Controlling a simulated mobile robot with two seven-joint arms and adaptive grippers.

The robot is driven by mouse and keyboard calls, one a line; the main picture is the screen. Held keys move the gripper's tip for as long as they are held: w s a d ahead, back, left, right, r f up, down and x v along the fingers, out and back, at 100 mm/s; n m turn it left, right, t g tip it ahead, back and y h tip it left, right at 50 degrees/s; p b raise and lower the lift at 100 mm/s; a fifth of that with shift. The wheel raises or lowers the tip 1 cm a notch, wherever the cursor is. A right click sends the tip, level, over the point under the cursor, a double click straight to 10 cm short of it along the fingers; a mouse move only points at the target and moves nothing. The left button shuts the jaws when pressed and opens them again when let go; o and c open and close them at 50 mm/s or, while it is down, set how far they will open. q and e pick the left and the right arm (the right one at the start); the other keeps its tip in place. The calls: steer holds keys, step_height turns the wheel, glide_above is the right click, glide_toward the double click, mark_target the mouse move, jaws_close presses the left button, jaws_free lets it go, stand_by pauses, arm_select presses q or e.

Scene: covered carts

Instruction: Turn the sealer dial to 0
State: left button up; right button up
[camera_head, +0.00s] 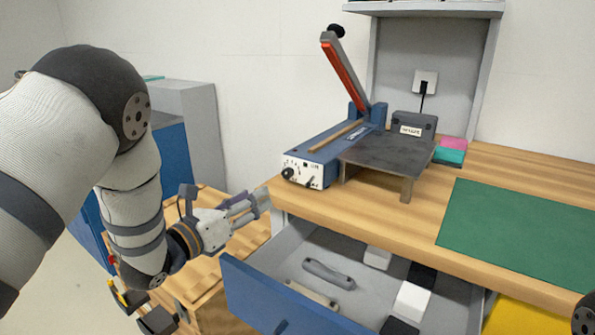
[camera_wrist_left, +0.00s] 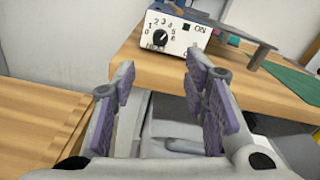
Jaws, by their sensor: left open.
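The blue sealer (camera_head: 330,150) with a raised red-edged lever arm stands at the left end of the wooden bench. Its white front panel (camera_wrist_left: 180,34) carries the black dial (camera_wrist_left: 159,38), ringed by numbers, with an ON mark to its right. The dial also shows in the head view (camera_head: 288,172). I cannot tell which number it points to. My left gripper (camera_head: 264,201) is open and empty, in front of and below the panel, apart from the dial. Its fingers in the left wrist view (camera_wrist_left: 160,75) stand below the dial, one to each side. My right gripper is out of view.
An open blue-fronted drawer (camera_head: 262,296) with several items juts out below the bench, close to my left gripper. A metal plate stand (camera_head: 385,152) is beside the sealer. A green mat (camera_head: 520,220) lies to the right. A lower wooden cart top (camera_head: 215,270) is at left.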

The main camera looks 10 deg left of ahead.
mark_target(285, 176)
arm_select(q)
steer(key=b+x, duration=0.1)
steer(key=x, duration=1)
steer(key=shift+f+b, duration=0.15)
steer(key=shift+b, duration=0.15)
steer(key=shift+w, duration=0.3)
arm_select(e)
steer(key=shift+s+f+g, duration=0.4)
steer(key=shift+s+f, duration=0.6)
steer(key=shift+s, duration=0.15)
arm_select(q)
steer(key=shift+c, duration=0.2)
jaws_close()
